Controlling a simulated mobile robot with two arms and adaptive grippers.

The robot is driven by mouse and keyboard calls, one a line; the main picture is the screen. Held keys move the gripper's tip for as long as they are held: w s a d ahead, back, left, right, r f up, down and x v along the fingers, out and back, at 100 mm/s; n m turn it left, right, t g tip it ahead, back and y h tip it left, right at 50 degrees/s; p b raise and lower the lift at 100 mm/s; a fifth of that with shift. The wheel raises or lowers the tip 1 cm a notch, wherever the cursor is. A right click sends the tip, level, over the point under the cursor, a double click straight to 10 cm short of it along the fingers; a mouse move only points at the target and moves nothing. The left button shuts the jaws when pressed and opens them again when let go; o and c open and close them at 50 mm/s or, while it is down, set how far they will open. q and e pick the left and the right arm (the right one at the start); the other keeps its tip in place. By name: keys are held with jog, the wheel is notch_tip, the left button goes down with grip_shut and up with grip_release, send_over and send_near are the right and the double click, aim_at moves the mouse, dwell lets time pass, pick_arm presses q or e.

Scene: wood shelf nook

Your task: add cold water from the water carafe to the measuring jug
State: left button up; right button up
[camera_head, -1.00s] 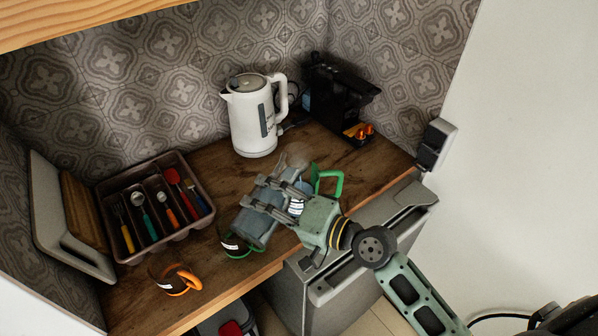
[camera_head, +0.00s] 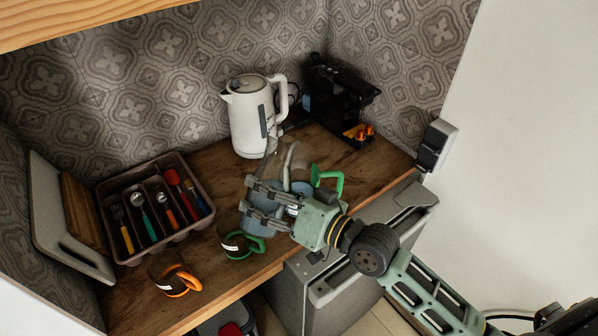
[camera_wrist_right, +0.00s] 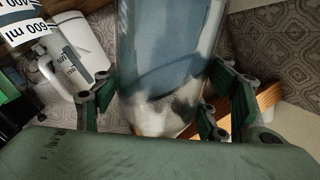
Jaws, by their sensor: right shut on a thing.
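My right gripper (camera_head: 250,205) is shut on the water carafe (camera_head: 264,196), a clear vessel with blue-tinted water low in it and its narrow clear neck pointing up. The carafe looks near upright, above the counter's front part. It fills the middle of the right wrist view (camera_wrist_right: 170,50), between the fingers. The measuring jug (camera_head: 287,170), clear with a green handle, stands just right of and behind the carafe, partly hidden by the gripper. Something bluish shows low in it. Its ml scale (camera_wrist_right: 28,25) shows at the wrist view's upper left. My left gripper is not in view.
A white kettle (camera_head: 250,120) stands behind, with a black coffee machine (camera_head: 338,100) to its right. A green-handled cup (camera_head: 238,243) and an orange-handled cup (camera_head: 172,279) are near the front edge. A cutlery tray (camera_head: 187,226) stands left. Bare wood lies between tray and kettle.

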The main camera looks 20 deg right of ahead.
aim_at(273, 181)
jog(key=n, duration=0.2)
jog(key=shift+s+a+n, duration=0.15)
jog(key=shift+n, duration=0.15)
jog(key=n, duration=0.1)
jog(key=n+t+b, duration=0.1)
jog(key=n, duration=0.1)
jog(key=shift+f+b, duration=0.3)
jog(key=shift+f, duration=0.05)
jog(key=shift+n, duration=0.3)
jog(key=shift+w, duration=0.2)
notch_tip(273, 181, up, 6)
jog(key=p, duration=0.6)
jog(key=shift+r, duration=0.1)
